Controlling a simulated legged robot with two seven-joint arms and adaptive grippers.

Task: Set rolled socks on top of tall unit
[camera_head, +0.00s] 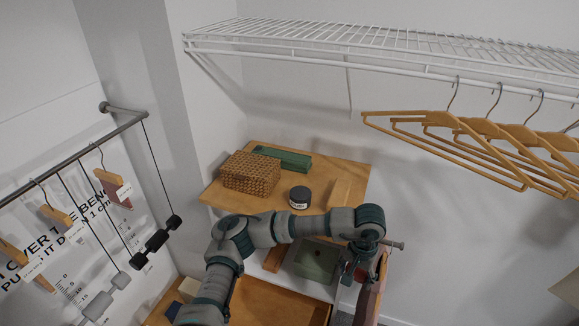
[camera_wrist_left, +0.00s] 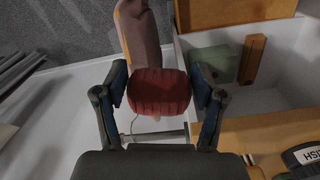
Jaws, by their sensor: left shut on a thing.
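The rolled socks, a ribbed dark red roll (camera_wrist_left: 160,91), sit between the two fingers of my left gripper (camera_wrist_left: 160,93) in the left wrist view. The gripper is shut on them. In the head view, my left gripper (camera_head: 354,270) points down beyond the front right of the tall unit, and I cannot make out the socks clearly there. The tall unit has a light wooden top (camera_head: 326,173), with open compartments below its front. My left forearm passes in front of its near edge. My right gripper is not in view.
On the wooden top stand a woven basket (camera_head: 249,174), a green box (camera_head: 283,158), a dark jar (camera_head: 300,197) and a wooden block (camera_head: 340,193). Bare wood shows between jar and block. Wooden hangers (camera_head: 470,150) hang under a wire shelf (camera_head: 390,48) at right.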

